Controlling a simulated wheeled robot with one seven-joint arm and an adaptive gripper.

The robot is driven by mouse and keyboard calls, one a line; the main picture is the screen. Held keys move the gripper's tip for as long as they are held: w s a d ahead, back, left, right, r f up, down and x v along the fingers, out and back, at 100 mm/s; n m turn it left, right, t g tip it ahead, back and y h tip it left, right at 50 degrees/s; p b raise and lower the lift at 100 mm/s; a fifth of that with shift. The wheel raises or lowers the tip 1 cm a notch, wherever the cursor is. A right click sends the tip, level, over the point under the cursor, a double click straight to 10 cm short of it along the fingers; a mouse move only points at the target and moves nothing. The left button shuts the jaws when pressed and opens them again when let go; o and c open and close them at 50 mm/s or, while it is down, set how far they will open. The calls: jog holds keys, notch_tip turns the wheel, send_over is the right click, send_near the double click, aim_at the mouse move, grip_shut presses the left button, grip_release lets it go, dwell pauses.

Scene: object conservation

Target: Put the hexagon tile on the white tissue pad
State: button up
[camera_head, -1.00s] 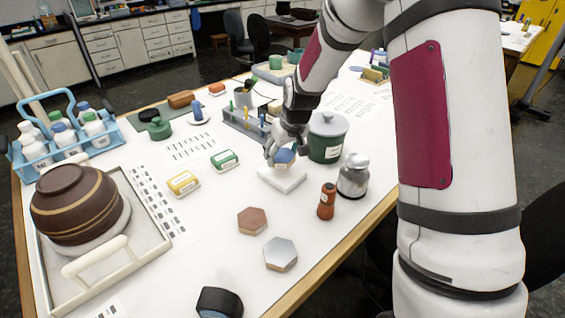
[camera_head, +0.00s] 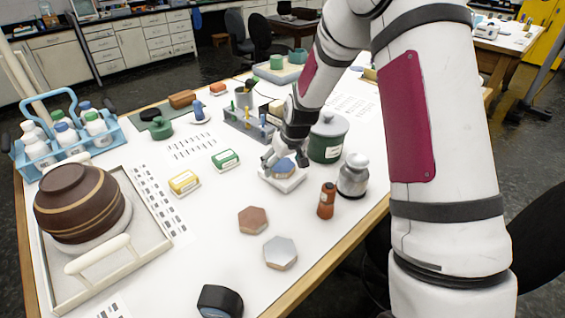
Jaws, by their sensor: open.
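A blue-topped hexagon tile (camera_head: 284,166) lies on the white tissue pad (camera_head: 287,184), near the pad's middle. My gripper (camera_head: 284,158) is open right at the tile, its fingers spread to either side of it. The gripper partly hides the tile's far side. Whether a finger still touches the tile cannot be told. A brown hexagon tile (camera_head: 253,220) and a grey hexagon tile (camera_head: 280,253) lie apart on the table, in front of the pad.
A green lidded pot (camera_head: 326,145), a silver jar (camera_head: 353,177) and a brown bottle (camera_head: 326,201) stand close to the right. A tube rack (camera_head: 247,126) is behind. Yellow (camera_head: 184,183) and green (camera_head: 225,160) blocks lie left. A tray (camera_head: 150,262) holds a bowl.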

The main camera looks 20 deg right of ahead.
jog(key=s+a+r, duration=0.1)
jog(key=s+r, duration=0.8)
jog(key=r, duration=0.3)
jog(key=s+a+r, duration=0.2)
jog(key=s+r, duration=0.7)
jog(key=r, duration=0.2)
jog(key=s+r, duration=0.1)
jog(key=s, duration=0.6)
jog(key=s+a+r+m+t, duration=0.1)
jog(key=s+r, duration=0.1)
jog(key=s, duration=0.6)
jog(key=shift+s+r+m+h+b, duration=0.2)
jog(key=shift+r+m+h+b, duration=0.1)
jog(key=shift+b, duration=0.05)
